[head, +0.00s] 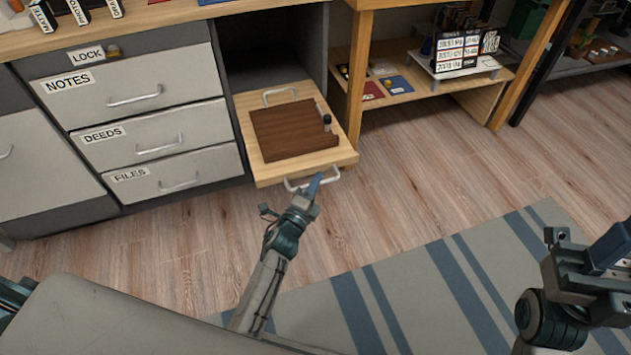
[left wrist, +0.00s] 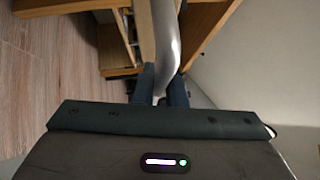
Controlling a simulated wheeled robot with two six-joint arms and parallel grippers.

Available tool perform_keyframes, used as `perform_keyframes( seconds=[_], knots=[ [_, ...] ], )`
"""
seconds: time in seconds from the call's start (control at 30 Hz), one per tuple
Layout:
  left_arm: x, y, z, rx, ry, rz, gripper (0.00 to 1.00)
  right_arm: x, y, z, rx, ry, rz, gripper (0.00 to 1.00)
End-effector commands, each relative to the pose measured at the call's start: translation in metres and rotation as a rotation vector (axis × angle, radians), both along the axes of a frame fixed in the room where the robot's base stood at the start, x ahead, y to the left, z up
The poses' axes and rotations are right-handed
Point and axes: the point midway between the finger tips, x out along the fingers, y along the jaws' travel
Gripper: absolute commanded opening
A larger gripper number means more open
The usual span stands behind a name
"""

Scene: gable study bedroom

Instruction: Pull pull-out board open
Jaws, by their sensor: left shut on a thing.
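The pull-out board (head: 346,156) is a light wood slab that sticks out well in front of the dark cabinet bay. It carries a brown panel (head: 290,128), a small dark-topped peg (head: 327,120) and a metal handle near its back. My left gripper (head: 314,184) is shut on the silver front handle (head: 298,187) of the board. In the left wrist view the handle (left wrist: 165,40) runs between the two fingers (left wrist: 160,92). My right gripper (head: 606,250) is at the right edge, away from the board, partly cut off; its jaw opening does not show clearly.
Grey drawers labelled NOTES (head: 148,85), DEEDS (head: 155,137) and FILES (head: 170,177) stand left of the board. A low wooden shelf (head: 440,85) with cards and a rack is at the right. The wood floor and striped rug (head: 420,300) in front are clear.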

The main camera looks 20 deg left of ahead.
Motion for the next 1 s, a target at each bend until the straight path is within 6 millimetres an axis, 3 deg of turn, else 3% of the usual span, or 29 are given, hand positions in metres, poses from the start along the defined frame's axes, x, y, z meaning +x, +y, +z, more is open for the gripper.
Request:
perform_keyframes(
  seconds=[0.03,0.1,0.13,0.47,1.0],
  knots=[
    [-0.001,0.0,-0.002,0.001,0.003,-0.001,0.17,0.0,0.0,0.0,0.0,0.001,0.0,0.36],
    [-0.001,0.0,-0.002,0.001,0.003,-0.001,0.3,0.0,0.0,0.0,-0.001,0.001,0.0,0.36],
    [-0.001,0.0,-0.001,0.0,0.002,0.0,0.32,0.0,0.0,0.0,-0.001,0.001,0.0,0.36],
    [-0.004,0.001,-0.001,0.0,0.002,0.0,0.32,0.0,0.0,0.003,-0.001,-0.009,0.001,0.36],
    [-0.093,0.019,-0.014,0.001,0.003,0.0,0.32,0.0,0.0,0.003,-0.005,0.009,0.001,0.36]
  ],
)
